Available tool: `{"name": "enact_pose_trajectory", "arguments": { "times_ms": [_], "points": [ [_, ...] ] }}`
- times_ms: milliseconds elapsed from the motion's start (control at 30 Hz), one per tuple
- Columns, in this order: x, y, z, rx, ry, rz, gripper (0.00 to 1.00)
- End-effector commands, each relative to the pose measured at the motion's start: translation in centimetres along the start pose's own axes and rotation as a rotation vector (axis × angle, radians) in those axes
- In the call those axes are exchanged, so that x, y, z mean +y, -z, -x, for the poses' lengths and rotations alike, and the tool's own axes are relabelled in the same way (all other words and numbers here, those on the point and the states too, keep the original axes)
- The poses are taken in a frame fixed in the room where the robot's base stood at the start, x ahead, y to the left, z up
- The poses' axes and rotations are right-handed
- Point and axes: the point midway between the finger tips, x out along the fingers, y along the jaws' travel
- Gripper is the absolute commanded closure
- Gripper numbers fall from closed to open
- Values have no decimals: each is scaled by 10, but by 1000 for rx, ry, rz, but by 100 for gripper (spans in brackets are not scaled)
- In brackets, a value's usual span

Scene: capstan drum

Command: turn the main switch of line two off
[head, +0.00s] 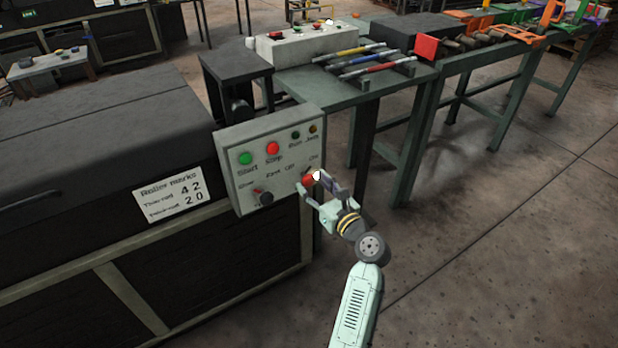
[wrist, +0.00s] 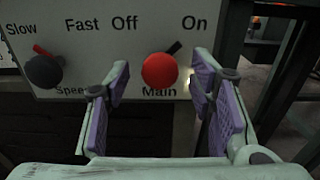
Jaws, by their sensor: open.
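The main switch is a red round knob (wrist: 160,70) on a light grey control panel (head: 235,190), labelled Main below, with Off to its upper left and On to its upper right. Its dark pointer tilts up and right, toward On. In the head view the red knob (head: 308,181) is partly hidden behind my gripper (head: 312,190). My gripper is open, its purple-padded fingers (wrist: 160,88) to the left and right of the knob in the wrist view. I cannot tell whether either finger touches the knob.
A dark speed knob (wrist: 44,71) sits left on the same panel. A green Start button (head: 245,158) and a red Stop button (head: 272,148) are above. A green bench (head: 300,84) with tools stands behind. The floor at right is clear.

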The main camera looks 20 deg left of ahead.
Motion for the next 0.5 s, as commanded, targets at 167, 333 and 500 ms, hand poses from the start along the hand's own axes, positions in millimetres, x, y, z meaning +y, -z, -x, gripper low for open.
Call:
{"name": "enact_pose_trajectory", "arguments": {
  "times_ms": [167,333,500],
  "points": [
    [0,-1,-22,-1,-1,1,50],
    [0,0,-27,0,1,2,50],
    [0,0,-27,0,1,2,50]
  ]
}}
